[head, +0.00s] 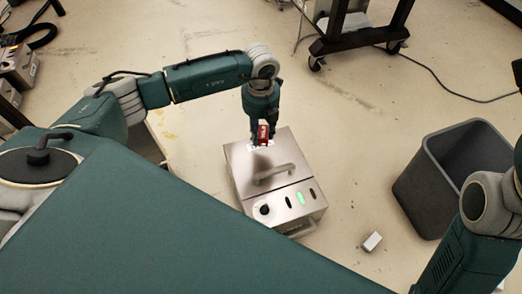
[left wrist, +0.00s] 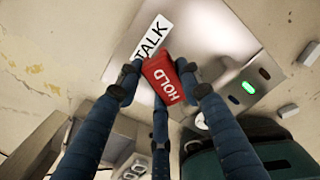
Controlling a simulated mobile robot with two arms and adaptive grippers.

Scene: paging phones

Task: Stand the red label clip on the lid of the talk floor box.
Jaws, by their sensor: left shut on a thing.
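The talk floor box (head: 243,180) is a silvery metal box on the floor with a handle on its lid. Its white TALK label (left wrist: 152,38) lies on the lid (left wrist: 210,30) in the left wrist view. My left gripper (head: 263,126) is over the lid's far edge, shut on the red label clip (head: 263,134). In the left wrist view, the clip (left wrist: 163,76) sits between the blue fingers, showing white HOLD lettering, beside the TALK label. I cannot tell whether the clip touches the lid. My right gripper is out of view.
The box's front has a lit green lamp (head: 301,198) and dark buttons. A grey bin (head: 435,175) stands at the right, and a small white block (head: 372,241) lies on the floor. A wheeled cart (head: 345,40) is at the back. Another labelled box (left wrist: 105,135) shows in the left wrist view.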

